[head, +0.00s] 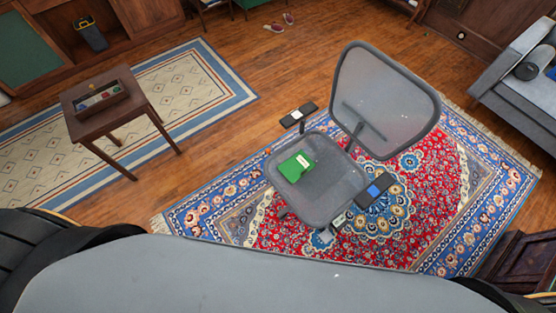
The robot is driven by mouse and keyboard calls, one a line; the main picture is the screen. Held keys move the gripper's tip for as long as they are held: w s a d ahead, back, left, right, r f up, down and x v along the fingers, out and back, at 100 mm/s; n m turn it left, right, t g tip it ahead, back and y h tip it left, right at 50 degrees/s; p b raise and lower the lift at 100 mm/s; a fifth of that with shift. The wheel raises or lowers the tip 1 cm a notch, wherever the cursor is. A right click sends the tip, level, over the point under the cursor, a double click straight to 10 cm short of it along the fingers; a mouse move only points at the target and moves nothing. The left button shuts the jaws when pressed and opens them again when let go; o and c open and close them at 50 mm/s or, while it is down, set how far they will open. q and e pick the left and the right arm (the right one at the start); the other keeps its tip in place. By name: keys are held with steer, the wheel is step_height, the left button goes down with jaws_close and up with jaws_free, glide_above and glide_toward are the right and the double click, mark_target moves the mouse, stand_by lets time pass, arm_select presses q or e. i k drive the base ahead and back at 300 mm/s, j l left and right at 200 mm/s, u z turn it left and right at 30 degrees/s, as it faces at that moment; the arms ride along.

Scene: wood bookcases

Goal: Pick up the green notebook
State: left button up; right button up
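The green notebook (297,166) lies on the seat of a grey mesh office chair (327,193), towards the seat's upper left. It has a small pale label on its cover. The chair stands on a patterned red and blue rug in the middle of the head view. Neither of my grippers shows in the head view. Nothing touches the notebook except the seat under it.
The chair's backrest (384,100) rises at the right of the seat, with armrests on two sides; a blue item (374,190) is on the near one. A small wooden table (105,105) with a tray stands left. A grey sofa (518,85) is at right. Wood floor between is clear.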

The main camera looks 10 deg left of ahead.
mark_target(298, 165)
steer(key=i+j+z, duration=0.1)
steer(key=z, duration=0.4)
steer(key=j+z, duration=0.25)
steer(key=z, duration=0.2)
steer(key=j+z, duration=0.25)
steer(key=z, duration=0.25)
steer(key=j+z, duration=0.1)
steer(key=j, duration=0.45)
steer(key=j+z, duration=0.15)
steer(key=j, duration=0.35)
steer(key=k+j+z, duration=0.1)
steer(key=j, duration=0.45)
steer(key=k+j+z, duration=0.1)
steer(key=j, duration=0.4)
steer(key=k+j+z, duration=0.15)
steer(key=j, duration=0.35)
steer(key=k+j+z, duration=0.1)
steer(key=j, duration=0.4)
